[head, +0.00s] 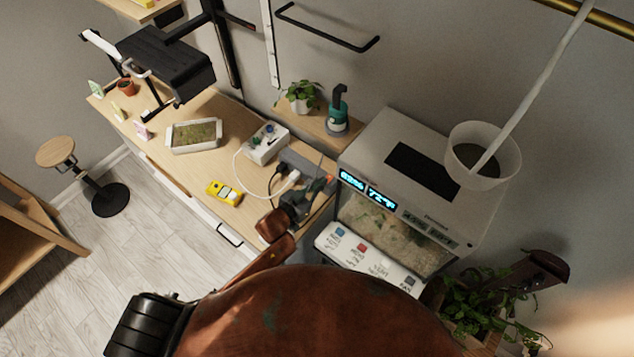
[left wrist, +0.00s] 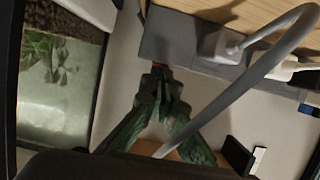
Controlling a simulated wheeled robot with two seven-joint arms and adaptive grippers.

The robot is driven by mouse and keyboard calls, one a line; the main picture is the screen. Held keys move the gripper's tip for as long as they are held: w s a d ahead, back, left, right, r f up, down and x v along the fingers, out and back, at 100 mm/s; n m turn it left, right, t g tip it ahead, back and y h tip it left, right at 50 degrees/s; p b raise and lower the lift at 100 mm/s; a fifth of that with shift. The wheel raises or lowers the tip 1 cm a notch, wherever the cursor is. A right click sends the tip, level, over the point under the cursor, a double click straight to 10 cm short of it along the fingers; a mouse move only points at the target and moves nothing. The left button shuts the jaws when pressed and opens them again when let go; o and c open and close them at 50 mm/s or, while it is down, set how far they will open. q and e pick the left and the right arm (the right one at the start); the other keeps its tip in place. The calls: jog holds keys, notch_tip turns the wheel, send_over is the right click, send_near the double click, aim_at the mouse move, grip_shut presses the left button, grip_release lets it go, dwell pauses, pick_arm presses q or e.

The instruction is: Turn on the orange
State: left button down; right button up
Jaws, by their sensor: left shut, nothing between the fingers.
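My left gripper (head: 316,186) is over the right end of the wooden desk, beside a grey power strip (head: 303,161). In the left wrist view its green fingers (left wrist: 160,76) are closed together with nothing between them. The tips are at the near edge of the power strip (left wrist: 185,40). A small orange-red patch (left wrist: 160,67) shows right at the tips, mostly covered by them; I cannot tell whether they touch it or whether it is lit. A grey plug (left wrist: 220,46) and a white plug (left wrist: 284,71) sit in the strip. My right gripper is not in view.
A white terrarium cabinet (head: 408,150) with lit blue displays and a labelled switch panel (head: 366,258) stands right of the gripper. A yellow meter (head: 224,193) and white control box (head: 265,144) lie left. A grey cable crosses the wrist view close by.

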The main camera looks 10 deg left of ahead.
pick_arm(q)
jog(key=shift+d+r+p, duration=0.15)
jog(key=shift+r+p, duration=0.2)
jog(key=shift+r, duration=0.15)
jog(key=r+p+v, duration=0.1)
jog(key=p+v, duration=0.2)
jog(key=v, duration=0.8)
jog(key=shift+w+r, duration=0.2)
jog(key=shift+r, duration=0.2)
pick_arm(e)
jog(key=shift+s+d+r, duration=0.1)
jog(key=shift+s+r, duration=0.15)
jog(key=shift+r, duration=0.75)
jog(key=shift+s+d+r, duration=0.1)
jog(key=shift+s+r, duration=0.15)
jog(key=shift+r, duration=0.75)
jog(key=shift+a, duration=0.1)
